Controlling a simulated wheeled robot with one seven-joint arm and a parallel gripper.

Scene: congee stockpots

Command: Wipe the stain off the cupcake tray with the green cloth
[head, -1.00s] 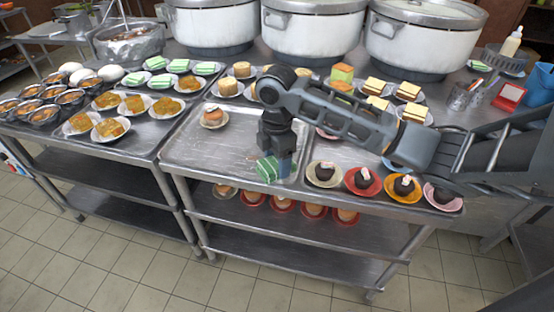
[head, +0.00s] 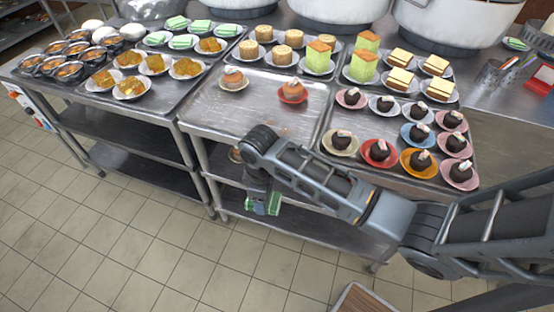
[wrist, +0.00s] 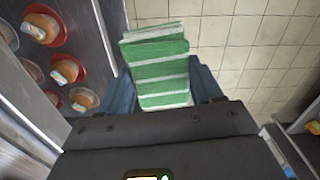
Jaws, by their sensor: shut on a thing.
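The cupcake tray (head: 245,112) is a metal tray at the middle of the table's front. Two cupcakes on small plates, one white-plated (head: 233,80) and one red-plated (head: 292,92), stand toward its back.
A tray of dark cupcakes (head: 380,150) adjoins on the right, and orange cakes (head: 130,88) stand on the left table. Cupcakes on red plates (wrist: 42,30) sit on the lower shelf. A brown-topped thing (head: 362,300) stands at the bottom.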

